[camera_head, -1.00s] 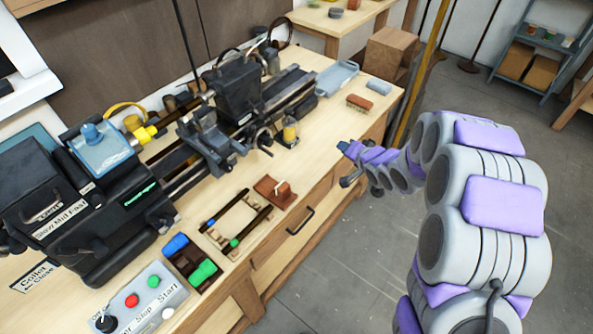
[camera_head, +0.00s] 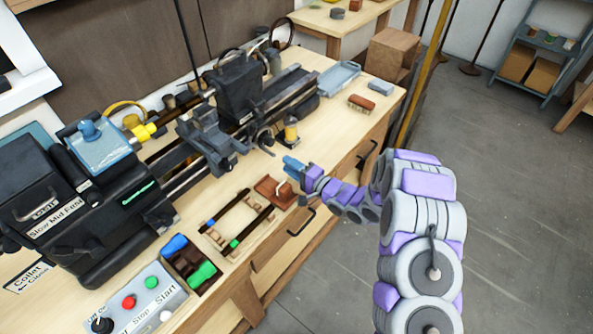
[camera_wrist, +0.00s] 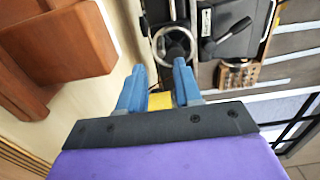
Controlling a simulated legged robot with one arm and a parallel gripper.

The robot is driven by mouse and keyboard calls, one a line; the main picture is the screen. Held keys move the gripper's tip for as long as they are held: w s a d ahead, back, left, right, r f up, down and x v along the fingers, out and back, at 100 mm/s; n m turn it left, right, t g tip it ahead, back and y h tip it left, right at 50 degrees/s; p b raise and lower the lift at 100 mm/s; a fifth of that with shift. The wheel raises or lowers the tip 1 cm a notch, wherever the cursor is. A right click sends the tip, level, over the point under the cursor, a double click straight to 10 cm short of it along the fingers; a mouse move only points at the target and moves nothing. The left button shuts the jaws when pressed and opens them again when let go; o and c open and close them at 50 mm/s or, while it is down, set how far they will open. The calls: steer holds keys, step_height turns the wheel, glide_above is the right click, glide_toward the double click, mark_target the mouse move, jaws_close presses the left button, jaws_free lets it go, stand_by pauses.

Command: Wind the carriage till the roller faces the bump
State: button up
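The dark carriage (camera_head: 210,140) sits on the rails of a small lathe, in the middle of the head view. A handwheel (camera_head: 265,140) is on its front side; in the wrist view the round handwheel (camera_wrist: 190,46) is just beyond my fingertips. My gripper (camera_head: 290,165) is over the bench's front edge, right of the handwheel and apart from it. In the wrist view my gripper (camera_wrist: 159,66) has its two blue fingers spread, with nothing held. A yellow patch shows between the finger bases. I cannot make out the roller or the bump.
A reddish-brown block (camera_head: 275,191) lies on the bench close to my gripper. A yellow-banded jar (camera_head: 291,132) stands beside the handwheel. A brush (camera_head: 361,103) and a grey-blue tray (camera_head: 338,78) lie farther back. A button box (camera_head: 140,305) is at the near end.

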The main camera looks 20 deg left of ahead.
steer(key=x, duration=0.3)
steer(key=shift+a+r, duration=0.1)
steer(key=shift+a, duration=0.05)
steer(key=shift+p+x, duration=0.85)
steer(key=shift+x, duration=0.55)
jaws_close()
steer(key=shift+w, duration=0.15)
steer(key=shift+w+d+f+p, duration=0.3)
steer(key=shift+w+f+p, duration=0.15)
steer(key=shift+f, duration=0.15)
steer(key=shift+w+d+f+p, duration=0.1)
steer(key=shift+w+d+p, duration=0.15)
steer(key=shift+w+p, duration=0.25)
steer(key=shift+w+d+p, duration=0.2)
steer(key=shift+w+p, duration=0.1)
steer(key=shift+w, duration=0.2)
steer(key=shift+w+d+p, duration=0.25)
steer(key=shift+w+p, duration=0.05)
steer(key=shift+w, duration=0.2)
